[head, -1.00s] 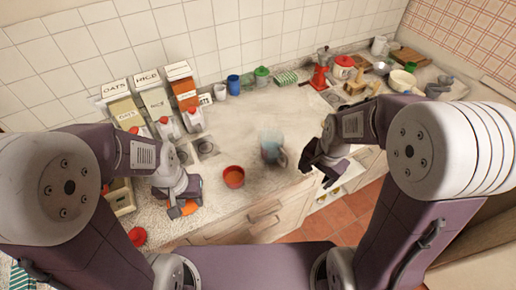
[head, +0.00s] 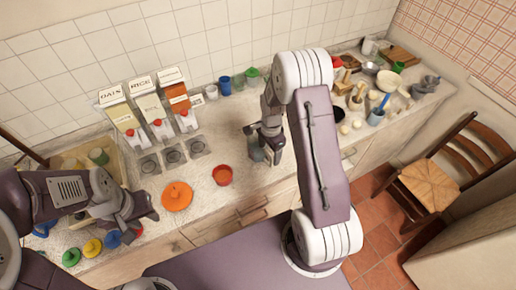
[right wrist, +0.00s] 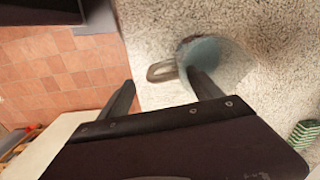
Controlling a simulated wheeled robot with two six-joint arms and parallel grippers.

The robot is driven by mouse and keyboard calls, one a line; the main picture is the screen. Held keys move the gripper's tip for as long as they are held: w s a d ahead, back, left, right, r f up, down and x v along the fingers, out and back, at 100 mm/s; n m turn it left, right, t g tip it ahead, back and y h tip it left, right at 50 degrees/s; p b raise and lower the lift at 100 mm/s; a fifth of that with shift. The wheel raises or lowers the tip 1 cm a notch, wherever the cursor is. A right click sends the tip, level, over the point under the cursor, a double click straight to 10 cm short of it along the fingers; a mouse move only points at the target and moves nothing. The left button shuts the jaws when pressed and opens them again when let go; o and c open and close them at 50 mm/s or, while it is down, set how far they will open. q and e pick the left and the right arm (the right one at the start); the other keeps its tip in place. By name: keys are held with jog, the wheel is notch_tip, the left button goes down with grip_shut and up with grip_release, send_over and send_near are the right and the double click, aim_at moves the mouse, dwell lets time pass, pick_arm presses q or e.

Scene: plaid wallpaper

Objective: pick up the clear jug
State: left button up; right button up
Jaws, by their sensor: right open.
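The clear jug (right wrist: 218,62) stands on the speckled counter in the right wrist view, see-through and bluish, with its handle (right wrist: 162,71) toward the left. In the head view the jug (head: 256,152) is partly hidden by my right gripper (head: 262,132). My right gripper is open, and in the right wrist view its two fingers (right wrist: 163,92) lie on either side of the handle in the picture. I cannot tell whether they touch the jug. My left gripper (head: 138,212) is at the left, near the counter's front edge; its jaws are unclear.
A red bowl (head: 222,175) and an orange lid (head: 177,196) lie left of the jug. Dispensers (head: 152,112) line the wall. Mugs (head: 225,85) stand behind. A mortar (head: 376,116) and bowls (head: 388,80) crowd the right counter. A chair (head: 440,175) stands on the floor.

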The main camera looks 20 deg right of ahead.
aim_at(268, 163)
jog(key=shift+w+f, duration=0.1)
jog(key=shift+f, duration=0.85)
jog(key=shift+f+p, duration=0.35)
jog(key=shift+p, duration=0.2)
notch_tip(268, 163, down, 4)
jog(key=shift+r+p, duration=0.1)
jog(key=shift+p, duration=0.6)
jog(key=shift+w+f, duration=0.1)
jog(key=shift+f, duration=0.25)
jog(key=shift+r, duration=0.1)
grip_shut()
jog(key=shift+r, duration=0.15)
